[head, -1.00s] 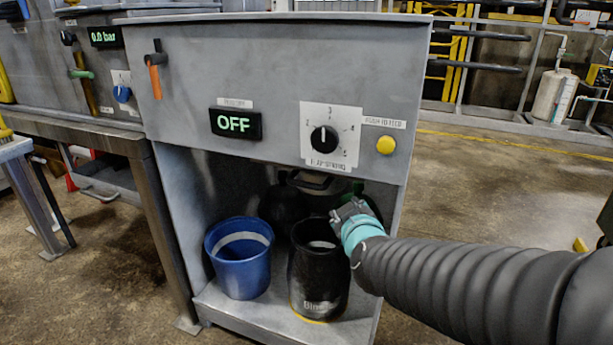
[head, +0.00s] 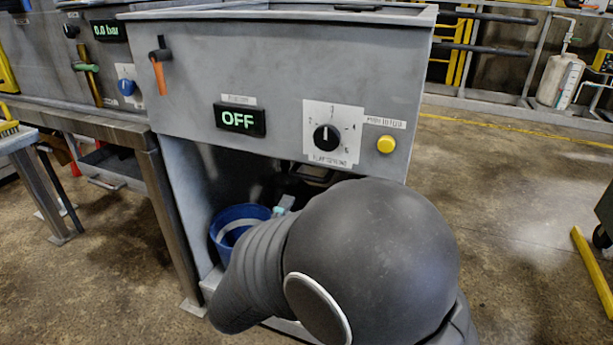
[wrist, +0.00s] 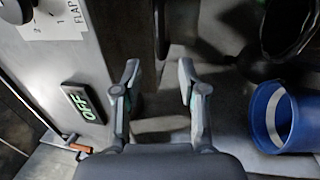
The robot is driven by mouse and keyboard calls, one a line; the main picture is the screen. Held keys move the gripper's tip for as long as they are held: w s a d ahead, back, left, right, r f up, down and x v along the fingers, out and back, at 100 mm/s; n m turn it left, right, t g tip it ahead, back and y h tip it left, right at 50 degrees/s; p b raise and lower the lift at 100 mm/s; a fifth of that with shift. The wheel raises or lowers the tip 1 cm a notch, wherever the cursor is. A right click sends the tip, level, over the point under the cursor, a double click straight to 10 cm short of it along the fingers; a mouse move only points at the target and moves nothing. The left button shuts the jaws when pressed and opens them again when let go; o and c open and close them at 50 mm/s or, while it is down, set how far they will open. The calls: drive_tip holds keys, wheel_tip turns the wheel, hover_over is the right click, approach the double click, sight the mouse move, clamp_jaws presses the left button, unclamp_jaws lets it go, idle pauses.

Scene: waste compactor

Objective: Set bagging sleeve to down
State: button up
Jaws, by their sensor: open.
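I cannot clearly pick out a part marked as the bagging sleeve. A dark part (head: 308,177) hangs under the cabinet's upper box in the head view, partly hidden by my arm. A dark bar (wrist: 160,30) shows beyond the fingertips in the wrist view; I cannot tell if it is the same part. My gripper (wrist: 158,75) is open, with nothing between its fingers. It points into the cabinet's lower opening. In the head view my arm hides most of it, and only a small pale teal bit shows beside the blue bucket (head: 224,228).
The cabinet front carries an OFF display (head: 240,120), a dial (head: 327,138), a yellow button (head: 386,144) and an orange-handled lever (head: 159,72). The blue bucket (wrist: 298,122) and a black bin (wrist: 275,35) stand right of my gripper in the wrist view. Open floor lies right.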

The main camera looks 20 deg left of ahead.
sight(306, 179)
drive_tip(key=x, duration=1.2)
drive_tip(key=shift+a, duration=0.1)
drive_tip(key=shift+s, duration=0.1)
clamp_jaws()
